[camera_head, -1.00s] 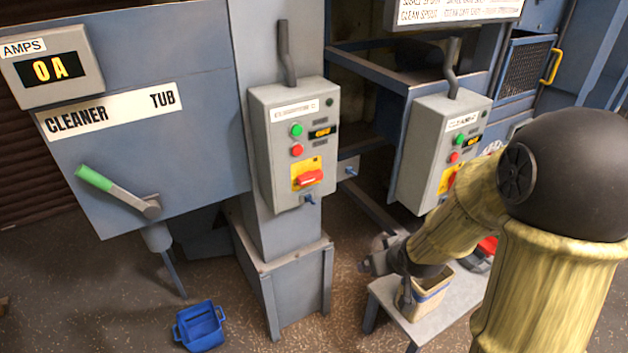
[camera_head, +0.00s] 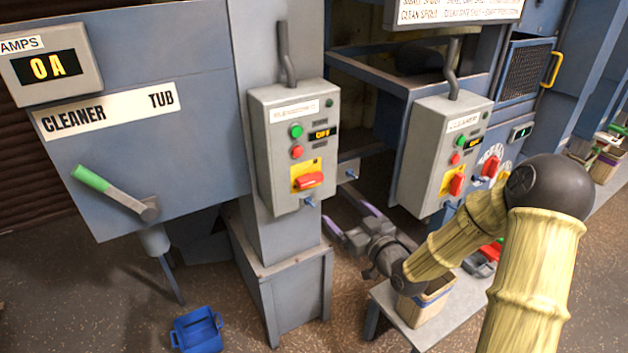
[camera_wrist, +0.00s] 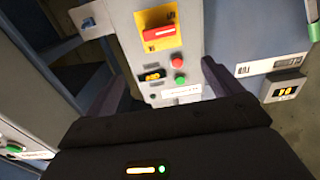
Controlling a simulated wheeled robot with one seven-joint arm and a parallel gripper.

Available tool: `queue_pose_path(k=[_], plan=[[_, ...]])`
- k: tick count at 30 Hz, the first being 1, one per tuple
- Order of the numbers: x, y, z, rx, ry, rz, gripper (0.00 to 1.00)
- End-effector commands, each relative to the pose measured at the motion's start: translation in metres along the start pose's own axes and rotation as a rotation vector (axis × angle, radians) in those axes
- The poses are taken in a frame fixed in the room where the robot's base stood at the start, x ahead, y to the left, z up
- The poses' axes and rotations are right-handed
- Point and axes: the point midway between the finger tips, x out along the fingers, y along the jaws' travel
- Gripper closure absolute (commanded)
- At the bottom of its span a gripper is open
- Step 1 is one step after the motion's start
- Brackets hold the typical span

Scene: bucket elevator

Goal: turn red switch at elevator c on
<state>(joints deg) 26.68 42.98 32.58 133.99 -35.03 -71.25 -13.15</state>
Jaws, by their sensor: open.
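The elevator C control box (camera_head: 262,150) is a grey box on a blue-grey column, in the middle of the head view. Its label is blurred but seems to end in C. The red switch (camera_head: 309,180) lies horizontal on a yellow plate low on the box, and the display above (camera_head: 322,133) seems to read OFF. The red switch also shows upside down in the wrist view (camera_wrist: 160,33), ahead of the fingers. My gripper (camera_head: 338,207) is open and empty, below and right of the switch and apart from it. Both fingers show in the wrist view (camera_wrist: 160,68).
A similar cleaner box (camera_head: 440,150) with its own red switch stands to the right. The cleaner tub panel (camera_head: 150,150) has a green-handled lever (camera_head: 92,178). A bucket (camera_head: 430,300) sits on a low stand under my arm. A blue bin (camera_head: 197,330) lies on the floor.

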Motion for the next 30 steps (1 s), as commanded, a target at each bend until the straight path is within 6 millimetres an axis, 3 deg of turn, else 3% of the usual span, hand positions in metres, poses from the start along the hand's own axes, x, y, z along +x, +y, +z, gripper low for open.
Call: queue_pose_path(k=[8,30], plan=[[0.02,0.0,-0.002,0.0,0.0,-0.001,0.09],[0.142,-0.001,-0.001,0.001,-0.002,-0.001,0.09]])
